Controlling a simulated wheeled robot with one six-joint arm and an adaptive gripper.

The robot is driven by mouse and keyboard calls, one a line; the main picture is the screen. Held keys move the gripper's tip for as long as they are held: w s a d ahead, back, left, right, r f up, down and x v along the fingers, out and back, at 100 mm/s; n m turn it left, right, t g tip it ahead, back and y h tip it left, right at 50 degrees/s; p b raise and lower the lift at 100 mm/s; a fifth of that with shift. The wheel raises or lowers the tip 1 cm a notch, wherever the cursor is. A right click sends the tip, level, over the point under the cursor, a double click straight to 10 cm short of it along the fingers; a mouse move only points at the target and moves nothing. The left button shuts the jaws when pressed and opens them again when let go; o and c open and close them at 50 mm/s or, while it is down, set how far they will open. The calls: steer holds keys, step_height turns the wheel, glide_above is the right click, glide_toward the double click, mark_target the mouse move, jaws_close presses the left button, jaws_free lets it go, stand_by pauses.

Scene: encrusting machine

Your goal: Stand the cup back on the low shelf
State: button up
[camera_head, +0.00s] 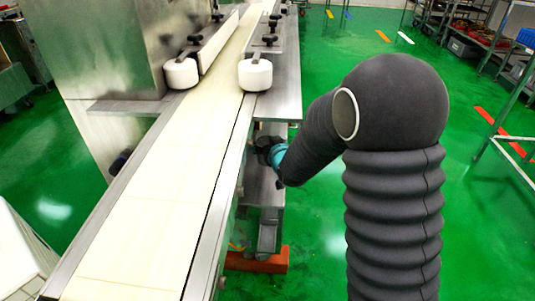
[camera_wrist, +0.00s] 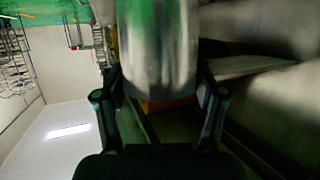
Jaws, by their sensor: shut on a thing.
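A shiny metal cup (camera_wrist: 157,50) fills the upper middle of the wrist view, between the two dark fingers of my gripper (camera_wrist: 160,82). The fingers are shut on its sides. Its far end is cut off by the top of the picture. In the head view my gripper (camera_head: 268,150) is small and dark, beside the right side of the conveyor machine and below its top edge; the cup cannot be made out there. A grey ledge (camera_head: 264,190), perhaps the low shelf, shows under the machine's side, partly hidden by my arm.
The machine's pale belt (camera_head: 165,215) runs along the left, with white rollers (camera_head: 255,74) and a metal side plate (camera_head: 283,95) jutting above my gripper. An orange block (camera_head: 262,262) lies low beside the machine. Green floor is open to the right; racks (camera_head: 490,50) stand farther back.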

steer(key=shift+f, duration=1.95)
steer(key=shift+f, duration=0.2)
steer(key=o, duration=1.3)
